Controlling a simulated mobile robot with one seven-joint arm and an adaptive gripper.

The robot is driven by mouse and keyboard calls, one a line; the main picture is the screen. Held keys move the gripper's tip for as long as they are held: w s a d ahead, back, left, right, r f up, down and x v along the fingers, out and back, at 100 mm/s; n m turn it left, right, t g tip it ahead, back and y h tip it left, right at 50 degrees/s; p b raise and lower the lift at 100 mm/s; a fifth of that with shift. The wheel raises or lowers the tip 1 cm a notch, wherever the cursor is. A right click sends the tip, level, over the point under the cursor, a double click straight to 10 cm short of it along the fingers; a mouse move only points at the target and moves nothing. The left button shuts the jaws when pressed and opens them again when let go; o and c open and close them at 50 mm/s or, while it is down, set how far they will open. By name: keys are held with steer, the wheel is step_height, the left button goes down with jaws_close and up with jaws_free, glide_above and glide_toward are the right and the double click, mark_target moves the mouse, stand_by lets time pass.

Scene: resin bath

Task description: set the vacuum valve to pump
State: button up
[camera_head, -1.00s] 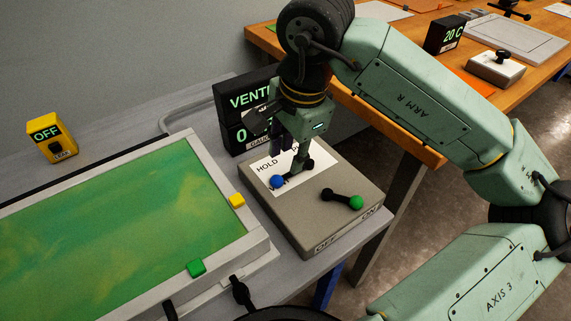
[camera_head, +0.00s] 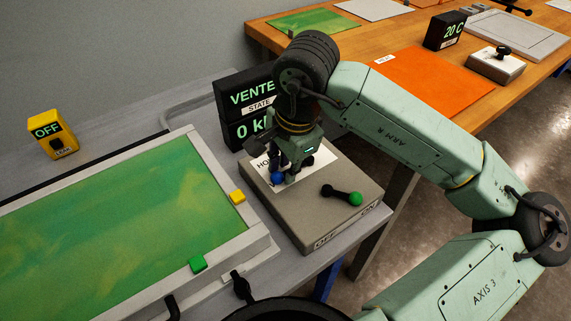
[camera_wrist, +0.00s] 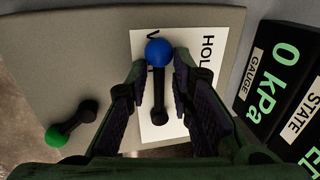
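The vacuum valve is a dark lever with a blue knob (camera_head: 277,178) on a grey box (camera_head: 318,222). In the wrist view the blue knob (camera_wrist: 159,52) covers part of a word starting with V on a white card (camera_wrist: 143,122), beside the partly visible word HOLD. My gripper (camera_head: 288,166) is low over the box. In the wrist view my gripper (camera_wrist: 160,66) is open, one finger on each side of the lever, with gaps showing. The PUMP label cannot be read. The state display (camera_head: 252,97) shows VENTE, its end hidden by my arm.
A second lever with a green knob (camera_head: 355,199) sits on the same box near OFF and ON marks. The gauge (camera_head: 246,131) stands behind, reading 0 kPa in the wrist view. A framed green bath (camera_head: 110,235) lies left, a yellow OFF box (camera_head: 52,135) beyond it.

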jaws_close()
